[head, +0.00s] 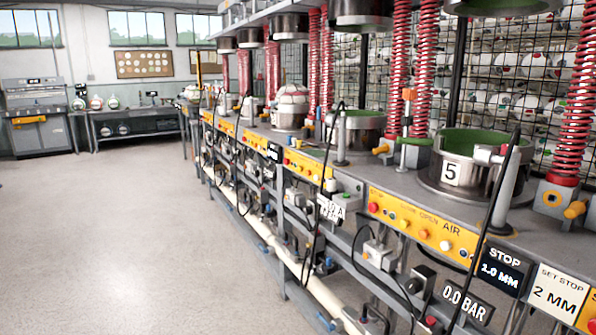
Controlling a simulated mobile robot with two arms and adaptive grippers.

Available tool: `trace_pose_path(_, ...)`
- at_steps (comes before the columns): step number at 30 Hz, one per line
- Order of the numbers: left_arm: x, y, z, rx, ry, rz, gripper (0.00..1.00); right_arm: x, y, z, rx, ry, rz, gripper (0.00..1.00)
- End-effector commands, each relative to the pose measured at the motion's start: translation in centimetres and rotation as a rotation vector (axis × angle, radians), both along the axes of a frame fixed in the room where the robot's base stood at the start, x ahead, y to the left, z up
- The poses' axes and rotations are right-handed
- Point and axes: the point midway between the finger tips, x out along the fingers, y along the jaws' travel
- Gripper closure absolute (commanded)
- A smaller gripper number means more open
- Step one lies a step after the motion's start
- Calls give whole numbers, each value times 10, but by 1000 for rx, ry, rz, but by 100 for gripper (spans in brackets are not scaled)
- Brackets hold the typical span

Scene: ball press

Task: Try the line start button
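No button carries a readable "line start" label in this view. A small grey box (347,202) with a green spot on its top sits at the front edge of the press bench, above a partly hidden white tag (330,209). Right of it, a yellow panel (400,222) has a red button (373,207), an orange button (424,234) and a white button (446,245); "OPEN" and "AIR" are readable on it. I cannot tell which of these is the line start button. Neither of my grippers is in view.
The press bench runs from the near right to the far left, with red springs (397,60) and a mould marked 5 (450,173). Black hoses and a pale pipe (323,298) run along its front. The grey floor (110,240) at left is clear.

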Motion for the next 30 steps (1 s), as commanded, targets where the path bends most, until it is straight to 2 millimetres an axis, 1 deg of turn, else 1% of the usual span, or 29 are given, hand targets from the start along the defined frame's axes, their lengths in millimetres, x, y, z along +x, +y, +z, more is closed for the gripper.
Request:
trace_pose_path(26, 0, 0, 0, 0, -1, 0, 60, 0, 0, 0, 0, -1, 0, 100)
trace_pose_path(30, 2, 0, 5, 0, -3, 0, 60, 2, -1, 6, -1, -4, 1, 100)
